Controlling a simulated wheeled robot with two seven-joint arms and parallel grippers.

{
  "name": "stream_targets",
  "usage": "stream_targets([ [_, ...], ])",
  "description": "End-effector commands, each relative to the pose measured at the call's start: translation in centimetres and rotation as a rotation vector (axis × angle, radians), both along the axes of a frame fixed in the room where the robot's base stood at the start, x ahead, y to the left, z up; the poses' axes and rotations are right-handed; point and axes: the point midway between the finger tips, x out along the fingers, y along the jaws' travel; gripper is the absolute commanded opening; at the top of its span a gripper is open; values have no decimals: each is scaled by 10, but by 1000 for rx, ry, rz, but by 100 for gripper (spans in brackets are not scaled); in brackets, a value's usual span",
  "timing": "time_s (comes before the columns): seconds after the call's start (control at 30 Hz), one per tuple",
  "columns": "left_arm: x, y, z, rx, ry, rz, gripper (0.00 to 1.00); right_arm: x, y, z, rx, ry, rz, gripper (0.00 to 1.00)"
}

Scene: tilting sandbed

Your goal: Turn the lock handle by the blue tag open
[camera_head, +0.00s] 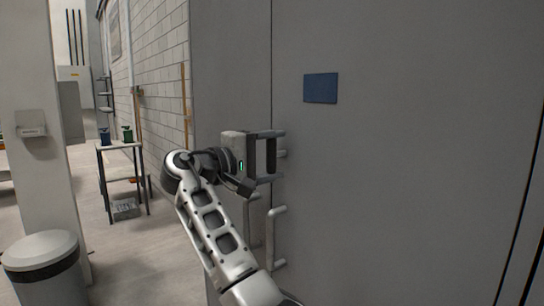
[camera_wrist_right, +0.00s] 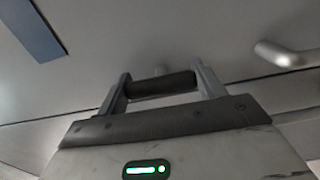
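The blue tag (camera_head: 320,88) is a flat rectangle on the grey door, up and to the right of my right gripper. It also shows at the upper left of the right wrist view (camera_wrist_right: 32,30). The lock handle (camera_head: 271,156) is a dark upright bar with a light stub behind it. My right gripper (camera_head: 278,157) has one finger above the bar and one below. In the right wrist view the dark bar (camera_wrist_right: 162,85) spans from finger to finger, with no clear gap at either end. My left gripper is out of view.
Light pull handles (camera_head: 276,238) stand on the door below the gripper, near a vertical seam. A grey bin (camera_head: 42,258) is at lower left. A small table (camera_head: 120,146) holding dark and green items stands by the brick wall. Floor between them is clear.

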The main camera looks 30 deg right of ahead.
Motion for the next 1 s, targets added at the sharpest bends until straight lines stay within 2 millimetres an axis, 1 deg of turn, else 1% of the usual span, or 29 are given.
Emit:
stream_targets([
  [0.03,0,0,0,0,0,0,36,0,0,0,2,-3,0,82],
  [0.07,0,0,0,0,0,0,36,0,0,0,2,-2,0,87],
  [0.33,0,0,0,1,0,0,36,0,0,0,1,0,1,87],
  [0.47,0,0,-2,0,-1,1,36,0,9,-1,1,0,3,87],
  [0.57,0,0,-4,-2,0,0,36,-1,24,-1,2,0,4,87],
  [0.9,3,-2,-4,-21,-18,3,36,-8,106,-1,1,0,4,87],
  [1.0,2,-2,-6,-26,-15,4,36,-10,126,-1,2,0,3,87],
])
